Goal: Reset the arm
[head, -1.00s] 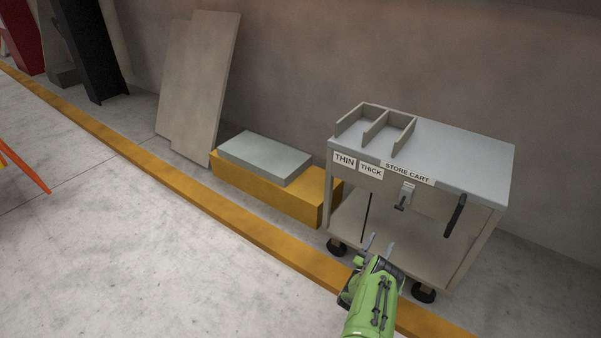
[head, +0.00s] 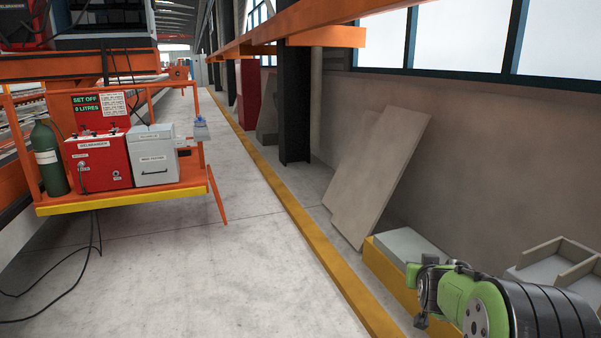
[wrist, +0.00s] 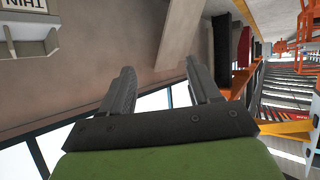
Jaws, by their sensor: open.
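My green arm reaches in from the lower right of the head view, with my gripper (head: 423,292) at its left end, raised and turned to the left. In the wrist view the two dark fingers of my gripper (wrist: 160,65) stand wide apart with nothing between them. The gripper is open and touches nothing that I can see. The store cart's top with its divided tray (head: 556,262) shows at the right edge of the head view, partly hidden behind my arm. A tilted THIN label (wrist: 22,6) shows at the wrist view's top left.
Tall panels (head: 380,170) lean on the wall behind a yellow block (head: 385,268) carrying a grey slab (head: 405,243). An orange platform (head: 150,197) with a red welding unit (head: 98,160) and green cylinder (head: 48,160) stands left. The floor between (head: 230,270) is mostly clear.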

